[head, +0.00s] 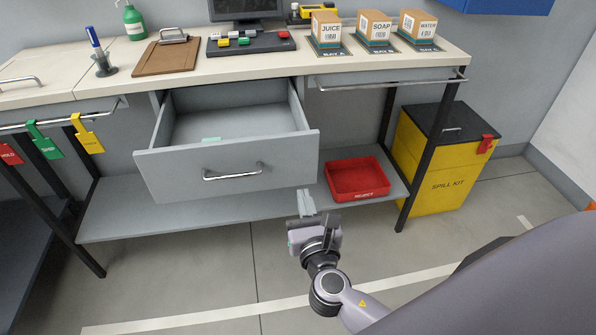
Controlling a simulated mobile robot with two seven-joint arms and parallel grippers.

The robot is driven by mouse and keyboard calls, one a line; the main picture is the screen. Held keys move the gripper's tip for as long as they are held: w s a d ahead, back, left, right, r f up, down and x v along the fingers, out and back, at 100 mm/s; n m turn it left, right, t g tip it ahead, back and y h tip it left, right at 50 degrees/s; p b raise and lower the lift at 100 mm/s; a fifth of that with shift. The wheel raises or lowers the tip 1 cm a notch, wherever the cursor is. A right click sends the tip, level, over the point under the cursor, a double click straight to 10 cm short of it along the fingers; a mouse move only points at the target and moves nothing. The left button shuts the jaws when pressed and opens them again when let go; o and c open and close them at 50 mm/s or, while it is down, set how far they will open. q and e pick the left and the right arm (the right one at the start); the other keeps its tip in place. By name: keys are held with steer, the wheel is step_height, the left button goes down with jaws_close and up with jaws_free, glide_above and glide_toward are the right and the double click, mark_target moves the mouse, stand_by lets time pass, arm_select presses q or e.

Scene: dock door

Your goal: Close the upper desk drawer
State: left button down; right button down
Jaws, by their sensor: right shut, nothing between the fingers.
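The upper desk drawer (168,171) is grey and stands pulled out from under the desk top, left of the middle of the head view. Its inside is bare apart from a small pale green patch near the front. A metal bar handle (232,174) runs across its front panel. My right gripper (307,203) is shut and empty, below and to the right of the handle, near the drawer front's lower right corner in the picture. I cannot tell whether it touches the drawer. My left gripper is not in view.
The desk top (270,66) holds a clipboard (167,56), a keypad (252,44) and boxes on bay mats. A red tray (357,179) sits on the lower shelf (130,207). A yellow spill kit (438,160) stands at the right. Floor in front is clear.

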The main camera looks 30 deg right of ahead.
mark_target(295, 164)
steer(key=x, duration=0.8)
steer(key=shift+f, duration=0.1)
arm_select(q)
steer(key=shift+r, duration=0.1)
arm_select(e)
steer(key=shift+w+d, duration=0.1)
steer(key=shift+w, duration=0.2)
